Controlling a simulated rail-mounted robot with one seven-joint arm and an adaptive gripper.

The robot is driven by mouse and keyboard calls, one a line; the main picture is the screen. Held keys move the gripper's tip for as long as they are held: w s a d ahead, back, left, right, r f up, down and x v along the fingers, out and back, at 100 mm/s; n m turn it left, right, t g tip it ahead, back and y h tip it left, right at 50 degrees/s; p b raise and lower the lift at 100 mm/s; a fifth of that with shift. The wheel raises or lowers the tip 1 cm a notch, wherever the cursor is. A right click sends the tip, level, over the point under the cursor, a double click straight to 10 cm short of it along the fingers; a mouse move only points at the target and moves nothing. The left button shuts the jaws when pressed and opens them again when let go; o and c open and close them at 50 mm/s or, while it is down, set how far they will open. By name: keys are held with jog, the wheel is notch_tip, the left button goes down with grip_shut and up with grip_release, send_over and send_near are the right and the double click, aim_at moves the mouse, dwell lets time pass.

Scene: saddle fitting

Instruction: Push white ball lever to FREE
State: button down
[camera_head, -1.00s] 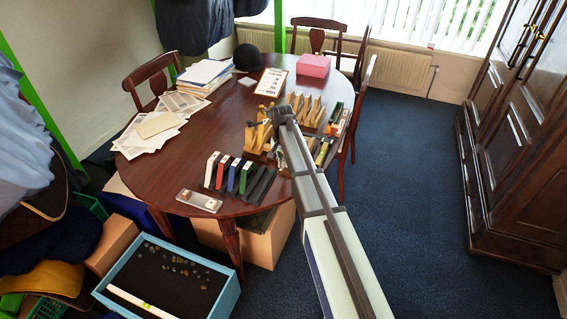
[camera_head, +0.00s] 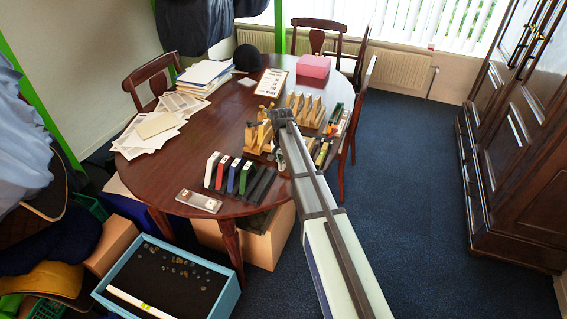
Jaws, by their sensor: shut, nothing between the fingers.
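My gripper (camera_head: 281,117) is at the dark far end of my arm, above the wooden blocks on the round table. It is shut with nothing in it; its fingertips are not clear from behind the arm. I cannot make out a white ball lever or a FREE mark; the lever may be hidden behind my arm or too small to tell. A pale plate with small fittings (camera_head: 199,201) lies at the table's front left edge. Whether my gripper touches anything is hidden.
The round table (camera_head: 150,180) holds a row of coloured upright slabs (camera_head: 229,174), wooden slotted stands (camera_head: 304,108), papers (camera_head: 158,124), a sign (camera_head: 271,82) and a pink box (camera_head: 313,67). Chairs surround it. A blue tray (camera_head: 170,280) is on the floor. Carpet at right is clear.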

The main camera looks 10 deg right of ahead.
jog(key=shift+w+d, duration=0.6)
jog(key=shift+w, duration=0.3)
jog(key=shift+w+d, duration=0.55)
jog(key=shift+w, duration=0.35)
jog(key=shift+s+a, duration=0.35)
jog(key=shift+s, duration=0.15)
jog(key=shift+r, duration=0.15)
jog(key=shift+r+p, duration=1.8)
jog(key=shift+r, duration=1.6)
